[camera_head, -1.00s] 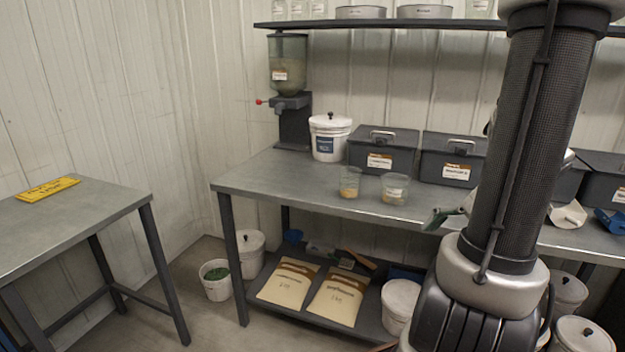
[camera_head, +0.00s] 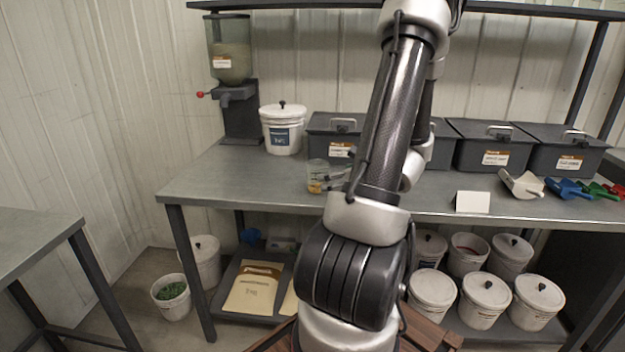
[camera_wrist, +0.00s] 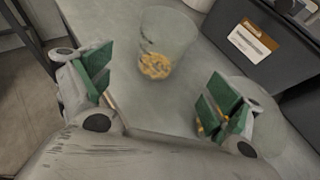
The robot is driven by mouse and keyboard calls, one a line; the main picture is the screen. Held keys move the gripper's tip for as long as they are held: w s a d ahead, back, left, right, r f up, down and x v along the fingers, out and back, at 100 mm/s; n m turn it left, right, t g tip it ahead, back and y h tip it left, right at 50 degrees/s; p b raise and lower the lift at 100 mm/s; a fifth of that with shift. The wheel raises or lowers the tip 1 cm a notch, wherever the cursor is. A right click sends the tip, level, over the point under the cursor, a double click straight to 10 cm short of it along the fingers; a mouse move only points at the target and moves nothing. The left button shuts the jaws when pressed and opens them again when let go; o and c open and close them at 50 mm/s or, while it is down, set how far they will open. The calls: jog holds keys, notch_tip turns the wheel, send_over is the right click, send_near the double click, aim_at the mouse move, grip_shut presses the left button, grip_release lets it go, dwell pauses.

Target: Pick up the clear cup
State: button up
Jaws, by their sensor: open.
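A clear cup (camera_wrist: 166,40) with yellow-brown grains in the bottom stands upright on the grey workbench (camera_head: 230,185). In the wrist view it lies just beyond the gap between my fingers. It also shows in the head view near the bench's front edge, left of my arm. My gripper (camera_wrist: 158,92) has green-padded fingers, spread apart with nothing between them. A second clear cup (camera_wrist: 268,120) appears partly behind my right-hand finger in the wrist view. In the head view my arm hides that spot.
Dark lidded bins (camera_head: 483,147) and a white bucket (camera_head: 282,130) line the back of the bench. A hopper (camera_head: 230,62) stands at the back left. A blank white card (camera_head: 472,202) and scoops (camera_head: 522,184) are to the right. The bench left of the cup is clear.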

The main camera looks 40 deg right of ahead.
aim_at(317, 180)
jog(key=x, duration=1.1)
jog(key=shift+f, duration=0.1)
jog(key=shift+s+a, duration=0.1)
jog(key=c, duration=1.1)
